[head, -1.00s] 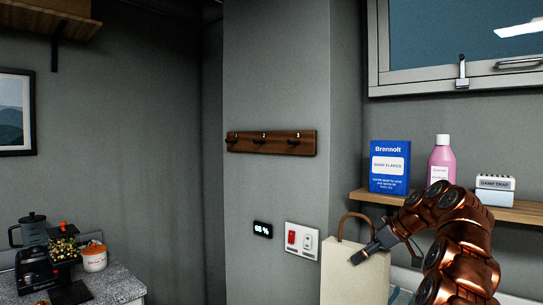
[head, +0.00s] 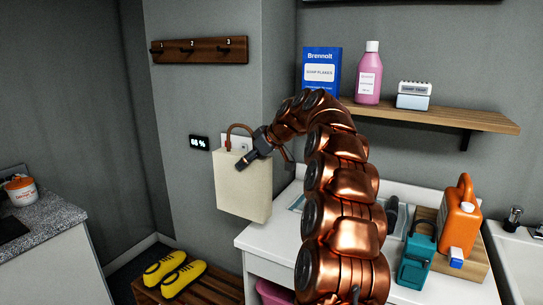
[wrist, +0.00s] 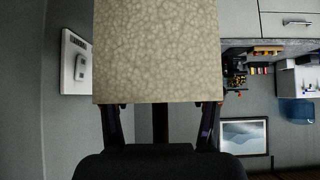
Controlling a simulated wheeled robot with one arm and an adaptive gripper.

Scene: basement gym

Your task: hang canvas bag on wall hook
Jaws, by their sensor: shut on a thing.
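The cream canvas bag (head: 243,195) hangs upright in the head view, with its brown handle loop (head: 238,128) above it. My gripper (head: 246,160) is shut at the bag's top, seemingly on the handle; the exact contact is too small to tell. In the wrist view, the bag (wrist: 157,50) fills the upper middle, and a brown strip (wrist: 160,122) shows between my fingers. The wooden hook rail (head: 215,52) is on the wall above and left of the bag. It has three dark hooks, numbered 1 to 3. The bag is below the rail and apart from it.
A shelf (head: 470,117) right of the rail holds a blue box (head: 321,75), a pink bottle (head: 368,72) and a damp trap (head: 414,95). Below are a white counter (head: 275,238) and a slatted bench (head: 205,290) with yellow shoes (head: 174,272). The wall around the rail is clear.

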